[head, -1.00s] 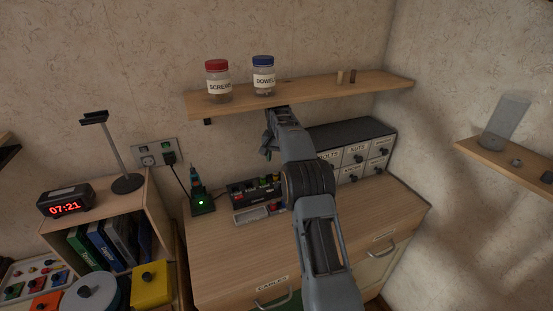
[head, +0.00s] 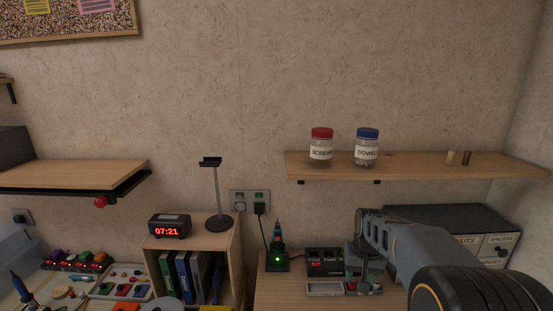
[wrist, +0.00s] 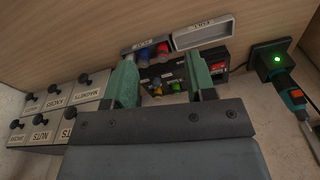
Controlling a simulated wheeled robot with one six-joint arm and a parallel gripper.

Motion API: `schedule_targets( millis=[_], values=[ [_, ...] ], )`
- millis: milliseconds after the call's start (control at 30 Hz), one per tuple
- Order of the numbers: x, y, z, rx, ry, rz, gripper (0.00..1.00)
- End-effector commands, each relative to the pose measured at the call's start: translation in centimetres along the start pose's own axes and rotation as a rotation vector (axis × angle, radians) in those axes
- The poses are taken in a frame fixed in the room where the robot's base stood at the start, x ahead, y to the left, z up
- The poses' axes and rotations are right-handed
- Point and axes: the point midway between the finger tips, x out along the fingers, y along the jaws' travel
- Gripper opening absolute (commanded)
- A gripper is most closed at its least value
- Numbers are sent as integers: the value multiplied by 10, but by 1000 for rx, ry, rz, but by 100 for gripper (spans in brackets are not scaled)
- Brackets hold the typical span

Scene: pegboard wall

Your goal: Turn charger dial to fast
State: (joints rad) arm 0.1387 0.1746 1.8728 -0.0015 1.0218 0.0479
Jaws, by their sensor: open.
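My gripper (head: 362,272) is open over the desk, at the right part of a dark boxy unit (head: 322,264). In the wrist view the two green fingers of my gripper (wrist: 161,72) stand apart with nothing held between them. The dark unit (wrist: 172,72) shows between and beyond them, with coloured pieces in it. A black stand with a lit green light (head: 278,262) holds an upright screwdriver to the unit's left. It also shows in the wrist view (wrist: 268,62). I cannot make out a dial or its setting; my gripper hides part of the unit.
A pale tray (head: 324,288) lies in front of the unit; another tray (wrist: 146,45) holds coloured cylinders. A labelled drawer cabinet (head: 465,221) stands to the right. A shelf (head: 420,168) with two jars hangs above. A clock (head: 169,226) stands on the left bookcase.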

Motion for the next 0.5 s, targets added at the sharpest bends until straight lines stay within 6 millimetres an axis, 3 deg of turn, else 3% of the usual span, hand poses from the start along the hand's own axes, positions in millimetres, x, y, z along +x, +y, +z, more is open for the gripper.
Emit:
schedule_targets(
  millis=[33, 200, 400, 500],
  values=[
    [-8, -4, 27, -29, 23, -2, 50],
    [-19, -13, 103, -110, 91, -9, 50],
    [-26, -17, 160, -154, 165, -19, 50],
    [-33, -19, 172, -167, 207, -24, 50]
  ],
)
